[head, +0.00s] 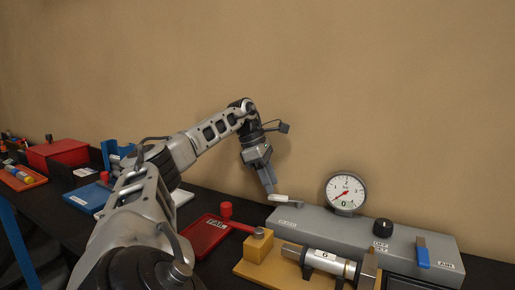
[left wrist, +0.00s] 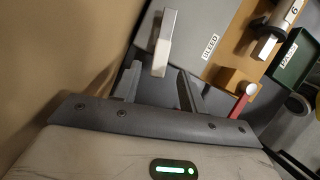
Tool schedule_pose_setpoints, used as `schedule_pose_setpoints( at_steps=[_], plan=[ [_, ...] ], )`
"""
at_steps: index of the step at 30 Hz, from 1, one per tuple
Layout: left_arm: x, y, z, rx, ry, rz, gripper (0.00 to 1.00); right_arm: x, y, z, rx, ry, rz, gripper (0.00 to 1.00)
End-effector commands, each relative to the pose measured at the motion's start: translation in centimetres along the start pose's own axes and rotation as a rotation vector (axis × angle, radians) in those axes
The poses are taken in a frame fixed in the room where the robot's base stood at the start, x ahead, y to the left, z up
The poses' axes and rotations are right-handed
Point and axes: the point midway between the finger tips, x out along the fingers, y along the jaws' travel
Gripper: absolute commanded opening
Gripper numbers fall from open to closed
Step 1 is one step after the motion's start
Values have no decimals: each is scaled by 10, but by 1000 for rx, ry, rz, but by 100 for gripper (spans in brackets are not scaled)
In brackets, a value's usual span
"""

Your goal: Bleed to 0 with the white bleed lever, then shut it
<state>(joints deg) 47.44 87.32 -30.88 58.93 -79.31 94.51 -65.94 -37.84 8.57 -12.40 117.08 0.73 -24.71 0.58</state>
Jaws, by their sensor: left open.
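The white bleed lever (head: 285,198) sticks out at the left end of the grey panel box (head: 330,225). In the left wrist view the lever (left wrist: 162,45) lies ahead of and between my left fingers, beside the BLEED label (left wrist: 210,47). My left gripper (head: 270,188) is open, its fingertips close to the lever; I cannot tell whether they touch it. The round gauge (head: 345,190) stands behind the box; its red needle points to the lower left, and the exact reading is too small to tell. My right gripper is not in view.
A black knob (head: 382,228) and a blue lever (head: 422,252) sit further right on the box. A clamped cylinder marked 6 (head: 328,262) and a red-handled lever (head: 235,225) stand in front. A red tray (head: 203,238) lies left. The wall is close behind.

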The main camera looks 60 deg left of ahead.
Motion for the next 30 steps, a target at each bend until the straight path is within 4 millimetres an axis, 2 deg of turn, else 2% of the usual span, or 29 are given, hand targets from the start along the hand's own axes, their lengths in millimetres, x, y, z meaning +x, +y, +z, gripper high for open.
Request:
schedule_pose_setpoints(
  at_steps=[1, 3, 13, 15, 21, 30],
  plan=[
    [-16, 1, 3, 0, -6, 4, 42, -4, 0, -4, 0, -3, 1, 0],
    [-34, 0, 3, 0, -7, 4, 42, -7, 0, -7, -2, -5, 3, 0],
    [-116, 0, 4, 0, -6, 2, 42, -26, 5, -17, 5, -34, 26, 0],
    [-116, 1, 2, 3, -8, 5, 42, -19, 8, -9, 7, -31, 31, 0],
    [-128, 0, 1, 2, -4, 2, 42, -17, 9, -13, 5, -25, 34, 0],
    [-131, 0, 0, 0, -1, 0, 42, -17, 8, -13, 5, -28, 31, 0]
  ],
)
